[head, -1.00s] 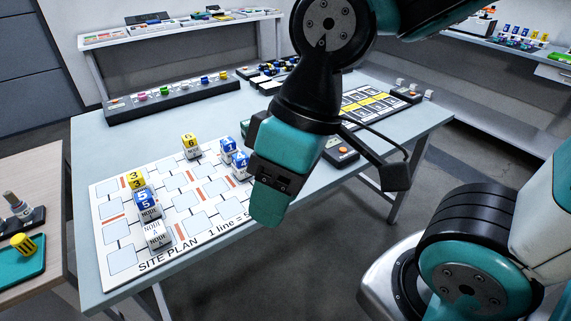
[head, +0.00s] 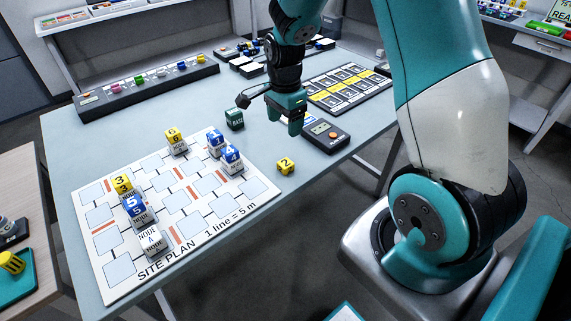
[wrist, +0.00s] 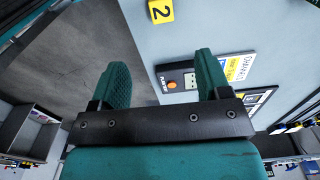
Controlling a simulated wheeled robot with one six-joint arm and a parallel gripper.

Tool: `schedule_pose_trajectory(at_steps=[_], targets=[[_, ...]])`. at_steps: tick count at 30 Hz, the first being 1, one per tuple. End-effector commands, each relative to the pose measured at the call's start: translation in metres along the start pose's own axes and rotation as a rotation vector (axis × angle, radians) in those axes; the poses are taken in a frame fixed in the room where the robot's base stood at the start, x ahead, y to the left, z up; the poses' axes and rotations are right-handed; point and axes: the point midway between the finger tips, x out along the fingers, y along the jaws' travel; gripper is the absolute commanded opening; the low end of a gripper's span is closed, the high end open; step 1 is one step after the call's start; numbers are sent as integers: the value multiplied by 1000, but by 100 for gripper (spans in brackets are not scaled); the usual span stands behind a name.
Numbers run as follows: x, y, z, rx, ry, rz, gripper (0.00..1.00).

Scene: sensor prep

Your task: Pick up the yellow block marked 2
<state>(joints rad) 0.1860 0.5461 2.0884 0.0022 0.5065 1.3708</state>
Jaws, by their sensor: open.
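The yellow block marked 2 (head: 286,166) sits alone on the table, just right of the site plan board's edge. It also shows at the top of the wrist view (wrist: 160,10), partly cut off by the frame edge. My gripper (head: 296,128) hangs above the table, behind and slightly right of the block and apart from it. In the wrist view my gripper's two fingers (wrist: 162,80) are spread wide with nothing between them.
The site plan board (head: 180,230) carries several numbered blocks. A dark green block (head: 234,119) stands left of my gripper. A black device with an orange button (head: 326,136) lies right of it, and a card panel (head: 345,88) lies behind. Bare table surrounds the yellow block.

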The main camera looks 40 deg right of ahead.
Motion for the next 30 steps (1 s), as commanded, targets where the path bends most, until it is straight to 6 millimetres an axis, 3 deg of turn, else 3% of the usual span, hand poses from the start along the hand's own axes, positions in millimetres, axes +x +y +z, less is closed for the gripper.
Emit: schedule_pose_trajectory(at_steps=[6, 12, 20, 30], targets=[[52, 2, 1, -4, -3, 7, 70], [88, 1, 1, -6, -2, 4, 70], [107, 0, 0, -6, -2, 2, 70], [150, -2, -4, -7, -2, 1, 70]])
